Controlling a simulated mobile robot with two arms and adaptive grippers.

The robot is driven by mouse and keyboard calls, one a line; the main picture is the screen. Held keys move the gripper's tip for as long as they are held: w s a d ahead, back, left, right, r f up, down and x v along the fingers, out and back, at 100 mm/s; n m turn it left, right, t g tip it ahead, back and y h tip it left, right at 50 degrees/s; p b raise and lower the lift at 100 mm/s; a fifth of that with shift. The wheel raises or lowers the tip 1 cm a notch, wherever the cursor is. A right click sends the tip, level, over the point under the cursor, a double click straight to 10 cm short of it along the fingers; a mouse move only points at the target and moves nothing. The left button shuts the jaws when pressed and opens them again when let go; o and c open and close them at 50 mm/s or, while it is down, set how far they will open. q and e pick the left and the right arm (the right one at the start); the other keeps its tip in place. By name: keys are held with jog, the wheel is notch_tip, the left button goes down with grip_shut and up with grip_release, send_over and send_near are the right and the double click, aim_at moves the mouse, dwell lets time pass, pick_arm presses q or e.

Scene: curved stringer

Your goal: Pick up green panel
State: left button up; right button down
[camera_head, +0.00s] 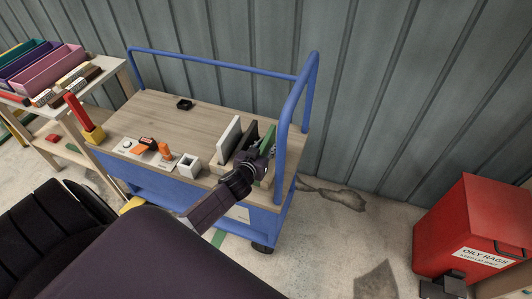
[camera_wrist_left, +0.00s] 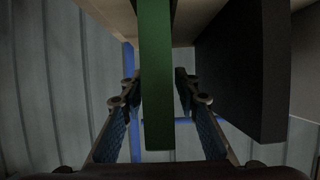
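The green panel (camera_head: 267,137) stands upright at the right end of the cart's wooden top, beside a black panel (camera_head: 246,136) and a white panel (camera_head: 229,138). My left gripper (camera_head: 264,158) is at the near end of the green panel and hides part of it. In the left wrist view the green panel (camera_wrist_left: 156,90) hangs between the two open fingers (camera_wrist_left: 157,88), with a gap visible on each side. The black panel (camera_wrist_left: 245,75) is close beyond the right finger. A dark shape at the lower right of the head view may be my right gripper; its fingers are not clear.
The blue cart rail (camera_head: 297,95) rises just right of the panels. A red bin (camera_head: 470,225) stands at right. The cart top's back middle is mostly clear.

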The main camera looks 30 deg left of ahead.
pick_arm(q)
grip_shut()
jog(key=shift+r, duration=0.1)
